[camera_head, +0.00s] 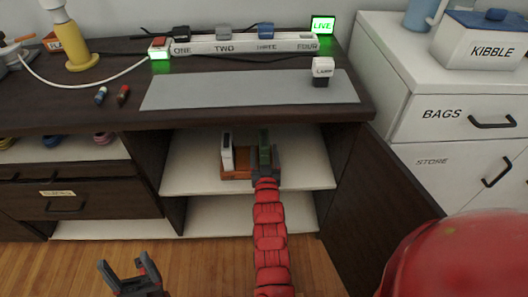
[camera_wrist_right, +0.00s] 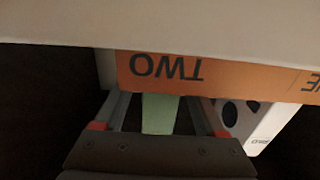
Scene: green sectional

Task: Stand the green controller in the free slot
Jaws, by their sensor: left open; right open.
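The orange rack (camera_head: 237,175) stands on the upper shelf of the open cabinet; its front reads TWO in the right wrist view (camera_wrist_right: 215,76). The green controller (camera_head: 264,147) stands upright at the rack's right end, beside the TWO label; it also shows in the right wrist view (camera_wrist_right: 160,115). A white controller (camera_head: 227,152) stands in the left part of the rack. My right gripper (camera_head: 266,168) is open, its fingers on either side of the green controller; contact cannot be told. My left gripper (camera_head: 130,272) is open and empty above the floor.
The dark counter above carries a grey mat (camera_head: 240,92), a LAMP plug (camera_head: 322,72) and a power strip (camera_head: 245,44). An open dark door (camera_head: 380,210) stands right of the shelf. The lower shelf is clear.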

